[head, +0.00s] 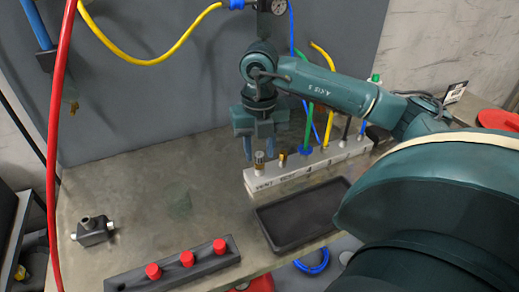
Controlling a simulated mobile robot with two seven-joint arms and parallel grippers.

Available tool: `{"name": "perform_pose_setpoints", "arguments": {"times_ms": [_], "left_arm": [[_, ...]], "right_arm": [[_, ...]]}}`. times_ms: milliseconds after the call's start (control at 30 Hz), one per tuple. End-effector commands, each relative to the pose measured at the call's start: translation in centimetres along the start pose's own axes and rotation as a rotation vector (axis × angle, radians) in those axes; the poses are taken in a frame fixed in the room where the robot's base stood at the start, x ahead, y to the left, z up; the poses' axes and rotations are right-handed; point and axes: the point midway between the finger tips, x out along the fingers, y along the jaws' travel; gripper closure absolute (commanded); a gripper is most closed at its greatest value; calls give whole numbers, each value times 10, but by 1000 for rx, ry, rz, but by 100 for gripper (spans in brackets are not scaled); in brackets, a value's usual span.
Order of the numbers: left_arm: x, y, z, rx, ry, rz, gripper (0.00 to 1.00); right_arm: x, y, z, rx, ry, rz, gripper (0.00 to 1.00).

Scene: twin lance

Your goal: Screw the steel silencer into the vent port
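A pale manifold block (290,178) stands on the bench, with "VENT" lettered at its near left end. A short steel-coloured cylinder, apparently the silencer (259,158), stands upright at that end, over the vent port. Its lower end is too small to show how it is seated. My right gripper (260,150) points down just above and around the cylinder's top. Its two blue fingers are apart, with visible gaps beside the cylinder, so it looks open. My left gripper is not in view.
A brass fitting (282,160) and several coloured hoses rise from the block. An empty black tray (262,222) lies in front. A dark rack with red caps (187,258) and a grey fitting (92,232) sit nearer left. A red hose (56,130) hangs at left. The bench's left middle is clear.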

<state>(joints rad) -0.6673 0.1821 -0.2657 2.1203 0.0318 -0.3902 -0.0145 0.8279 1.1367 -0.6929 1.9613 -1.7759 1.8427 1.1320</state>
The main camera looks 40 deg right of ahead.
Motion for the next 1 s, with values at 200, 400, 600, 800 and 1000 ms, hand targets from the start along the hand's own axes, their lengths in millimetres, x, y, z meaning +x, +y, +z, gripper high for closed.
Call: {"name": "perform_pose_setpoints", "arguments": {"times_ms": [200,400,600,800,1000], "left_arm": [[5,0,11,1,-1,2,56],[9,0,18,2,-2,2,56],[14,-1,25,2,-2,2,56],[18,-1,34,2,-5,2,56],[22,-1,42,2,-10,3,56]], "right_arm": [[2,0,0,-356,-1,-1,66],[2,0,0,-683,0,-1,66],[2,0,1,-1008,-1,-1,66],[2,-1,1,-1334,-1,-1,66],[2,-1,1,-1659,0,-2,66]]}}
